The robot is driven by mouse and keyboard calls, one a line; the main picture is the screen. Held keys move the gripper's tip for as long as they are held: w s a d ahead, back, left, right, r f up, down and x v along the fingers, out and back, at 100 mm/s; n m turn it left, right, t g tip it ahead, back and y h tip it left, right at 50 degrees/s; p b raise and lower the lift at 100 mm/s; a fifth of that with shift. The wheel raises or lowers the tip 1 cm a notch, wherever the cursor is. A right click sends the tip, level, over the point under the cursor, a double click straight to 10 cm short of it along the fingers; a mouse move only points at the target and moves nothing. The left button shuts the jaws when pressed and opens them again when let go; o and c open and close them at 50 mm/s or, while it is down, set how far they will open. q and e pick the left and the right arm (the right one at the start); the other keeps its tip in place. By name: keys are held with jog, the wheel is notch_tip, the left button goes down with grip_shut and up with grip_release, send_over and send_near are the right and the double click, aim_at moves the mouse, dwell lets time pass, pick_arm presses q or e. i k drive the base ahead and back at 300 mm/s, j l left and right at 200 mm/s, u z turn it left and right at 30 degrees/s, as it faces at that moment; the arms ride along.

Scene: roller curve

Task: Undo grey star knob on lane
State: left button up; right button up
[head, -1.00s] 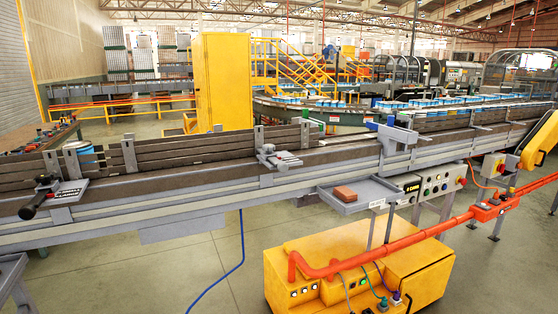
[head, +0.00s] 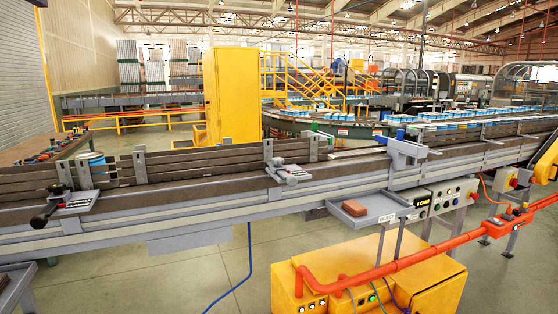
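The conveyor lane (head: 220,196) runs across the view, with dark guide rails (head: 205,162) along it. A grey clamp (head: 288,174) sits on the lane's near edge around the middle, with what looks like a small grey knob on it; its star shape is too small to make out. Another clamp (head: 72,202) with a black handle is on the near edge at the left. A blue-grey bracket (head: 404,150) stands over the lane to the right. Neither of my grippers is in view.
A grey tray (head: 378,216) with a reddish-brown block (head: 354,208) hangs off the lane's front, beside a button panel (head: 450,196). A yellow cabinet (head: 330,275) and an orange pipe rail (head: 440,252) stand in front at the right. The floor at front centre is clear apart from a blue hose (head: 249,265).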

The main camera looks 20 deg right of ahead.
aim_at(278, 162)
jog(key=i+l+u, duration=0.1)
jog(key=i, duration=0.45)
jog(key=i+l+u, duration=0.1)
jog(key=i+l, duration=0.15)
jog(key=i, duration=0.3)
